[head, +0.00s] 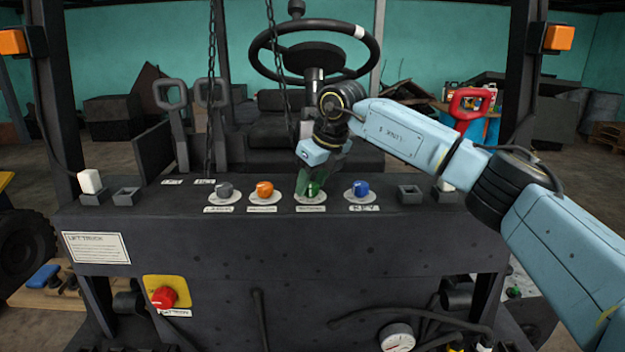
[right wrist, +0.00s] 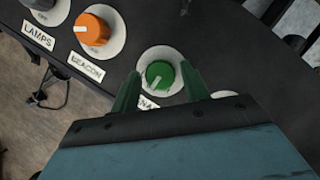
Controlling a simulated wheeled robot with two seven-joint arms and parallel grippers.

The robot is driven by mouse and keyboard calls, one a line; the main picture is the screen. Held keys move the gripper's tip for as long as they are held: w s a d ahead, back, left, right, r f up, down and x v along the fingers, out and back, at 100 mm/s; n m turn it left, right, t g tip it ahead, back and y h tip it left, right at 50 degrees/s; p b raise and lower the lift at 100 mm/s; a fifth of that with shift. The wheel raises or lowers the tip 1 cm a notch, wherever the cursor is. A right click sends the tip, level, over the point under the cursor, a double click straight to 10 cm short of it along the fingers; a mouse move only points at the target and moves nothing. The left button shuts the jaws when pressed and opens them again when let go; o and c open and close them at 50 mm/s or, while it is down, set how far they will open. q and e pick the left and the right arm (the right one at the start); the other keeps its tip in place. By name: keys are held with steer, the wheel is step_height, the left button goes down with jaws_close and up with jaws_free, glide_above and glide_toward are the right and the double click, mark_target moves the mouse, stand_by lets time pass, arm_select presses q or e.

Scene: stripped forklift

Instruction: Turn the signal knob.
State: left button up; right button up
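The signal knob is the green knob (head: 314,189) on a white round plate, third from the left in the row on the dark panel. In the right wrist view the green knob (right wrist: 160,73) has a white mark pointing to the lower left. Its label is partly hidden by a finger; only a few letters show. My right gripper (head: 311,181) is over this knob. In the right wrist view its two green fingers (right wrist: 161,72) stand apart on either side of the knob, with a visible gap at each side. My left gripper is not in view.
A grey lamps knob (head: 224,189) and an orange beacon knob (head: 265,188) stand to the left, a blue key knob (head: 360,188) to the right. The steering wheel (head: 372,50) rises behind. Chains (head: 211,90) hang at the left. A red button (head: 164,297) sits low on the front.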

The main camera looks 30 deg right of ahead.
steer(key=c, duration=0.7)
steer(key=shift+m, duration=0.3)
steer(key=m+h+b, duration=0.1)
steer(key=m, duration=0.1)
steer(key=m+b, duration=0.1)
steer(key=m, duration=0.1)
steer(key=shift+a+h, duration=0.2)
steer(key=shift+h, duration=0.2)
steer(key=shift+m+h+b, duration=0.75)
steer(key=shift+m+h, duration=0.05)
steer(key=shift+m, duration=1.3)
steer(key=shift+r, duration=0.1)
steer(key=o, duration=1)
